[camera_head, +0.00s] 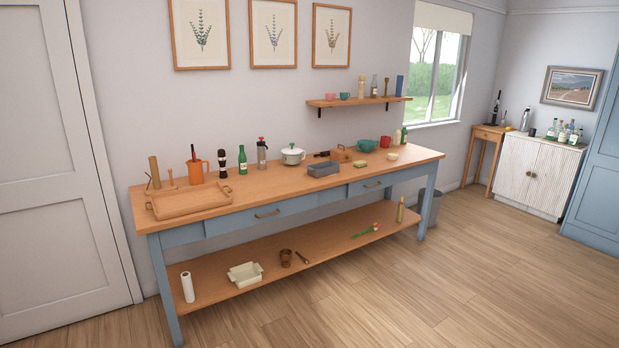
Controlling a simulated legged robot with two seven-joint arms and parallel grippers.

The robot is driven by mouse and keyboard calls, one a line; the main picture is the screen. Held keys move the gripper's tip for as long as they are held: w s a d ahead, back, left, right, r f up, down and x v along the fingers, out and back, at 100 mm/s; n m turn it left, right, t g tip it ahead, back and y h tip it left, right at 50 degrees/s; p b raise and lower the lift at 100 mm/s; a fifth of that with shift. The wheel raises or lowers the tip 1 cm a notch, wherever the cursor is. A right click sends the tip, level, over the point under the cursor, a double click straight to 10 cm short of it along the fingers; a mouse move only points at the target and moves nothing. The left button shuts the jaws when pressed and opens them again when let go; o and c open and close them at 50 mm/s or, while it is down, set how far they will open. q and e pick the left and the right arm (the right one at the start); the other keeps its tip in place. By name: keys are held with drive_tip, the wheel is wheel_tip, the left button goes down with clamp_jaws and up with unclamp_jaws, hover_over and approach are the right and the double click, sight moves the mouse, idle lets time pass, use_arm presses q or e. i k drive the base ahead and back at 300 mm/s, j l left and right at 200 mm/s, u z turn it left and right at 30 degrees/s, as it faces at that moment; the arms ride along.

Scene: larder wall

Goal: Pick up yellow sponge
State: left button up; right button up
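A small yellow-green block (360,164), which looks like the yellow sponge, lies on the top of the long wooden table (300,195). It is right of the grey bin (323,169), near the table's front edge. A small pale yellow item (393,156) sits further right; it is too small to tell whether it is a bowl. Neither of my grippers shows in this view.
A wooden tray (190,203), orange mug (195,172), green bottle (242,160), white pot (292,155), teal bowl (367,145) and red mug (385,142) stand on the table. A lower shelf (330,255) holds several items. The floor (430,290) in front is clear.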

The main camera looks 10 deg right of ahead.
sight(359, 164)
drive_tip(key=i+l+z, duration=0.4)
drive_tip(key=i, duration=0.8)
drive_tip(key=i+z, duration=0.35)
drive_tip(key=i, duration=0.85)
